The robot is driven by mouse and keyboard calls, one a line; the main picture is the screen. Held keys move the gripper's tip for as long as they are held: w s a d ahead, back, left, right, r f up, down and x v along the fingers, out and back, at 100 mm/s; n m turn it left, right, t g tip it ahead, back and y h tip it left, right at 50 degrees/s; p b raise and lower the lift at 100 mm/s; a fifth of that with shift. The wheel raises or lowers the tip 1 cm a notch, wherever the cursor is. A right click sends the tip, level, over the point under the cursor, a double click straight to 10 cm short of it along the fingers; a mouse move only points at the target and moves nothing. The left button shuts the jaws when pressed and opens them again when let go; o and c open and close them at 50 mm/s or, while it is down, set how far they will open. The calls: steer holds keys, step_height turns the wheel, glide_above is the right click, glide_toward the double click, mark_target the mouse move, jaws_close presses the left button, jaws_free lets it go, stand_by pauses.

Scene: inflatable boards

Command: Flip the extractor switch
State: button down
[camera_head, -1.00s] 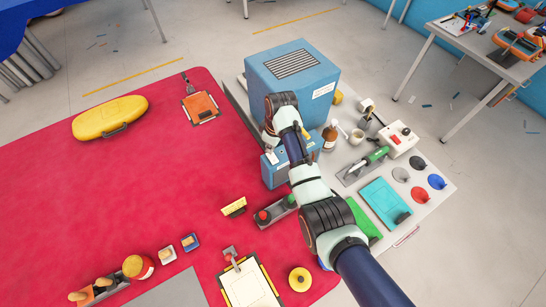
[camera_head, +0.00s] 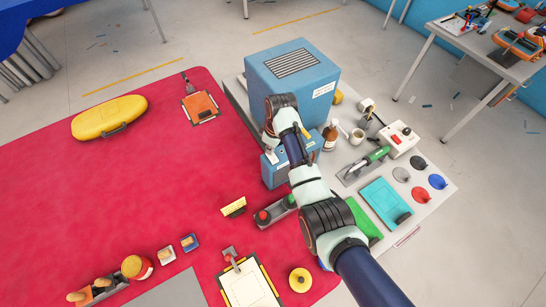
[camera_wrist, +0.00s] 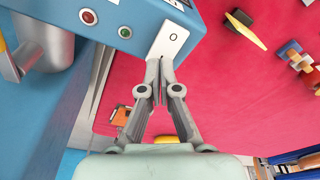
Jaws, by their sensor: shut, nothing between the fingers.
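The extractor is a large blue box (camera_head: 290,75) with a dark vent grille on top, at the back of the table in the head view. A smaller blue control box (camera_head: 274,176) stands in front of it. In the wrist view the control box (camera_wrist: 130,12) has a red and a green round light and a white switch (camera_wrist: 170,42) marked O. My gripper (camera_wrist: 160,66) is shut and empty, its fingertips at the lower edge of the switch. I cannot tell whether they touch it.
A brown bottle (camera_head: 330,138), a cup (camera_head: 357,136) and a green-handled tool (camera_head: 372,158) stand close to the right of my arm. A grey box with red and green buttons (camera_head: 275,211) lies in front.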

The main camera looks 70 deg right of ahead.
steer(key=shift+f+b, duration=0.35)
steer(key=shift+f, duration=0.3)
step_height(320, 180, up, 7)
steer(key=p, duration=0.7)
steer(key=shift+r, duration=0.15)
stand_by(0.6)
